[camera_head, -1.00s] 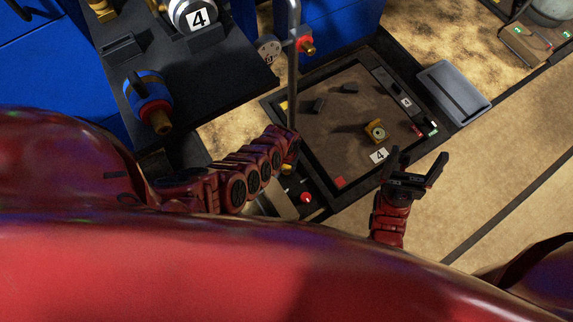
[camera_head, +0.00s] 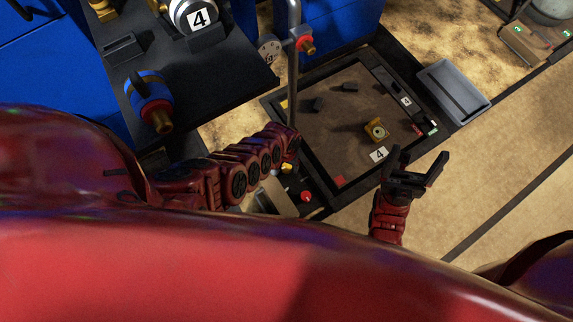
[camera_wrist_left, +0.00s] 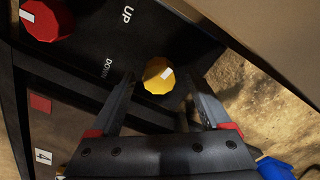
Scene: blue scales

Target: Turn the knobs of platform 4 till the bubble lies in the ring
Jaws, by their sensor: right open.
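Platform 4 (camera_head: 335,110) is a brown plate in a dark frame, with a "4" label (camera_head: 379,154). A yellow round level (camera_head: 377,131) sits on it; its bubble is too small to make out. At its near left edge are a yellow knob (camera_head: 287,168) and a red knob (camera_head: 306,196). The left wrist view shows the yellow knob (camera_wrist_left: 158,76) and the red knob (camera_wrist_left: 46,19), both with white marks. My left gripper (camera_wrist_left: 162,82) is open, its fingers either side of the yellow knob with visible gaps. My right gripper (camera_head: 419,163) is open and empty beside the platform's right edge.
A grey upright pipe (camera_head: 293,70) with a red-and-brass valve (camera_head: 305,44) stands by the platform's left side. A dark bench (camera_head: 130,75) with a blue-and-brass fitting (camera_head: 150,103) is at left. A grey box (camera_head: 453,92) lies at right. Floor at lower right is clear.

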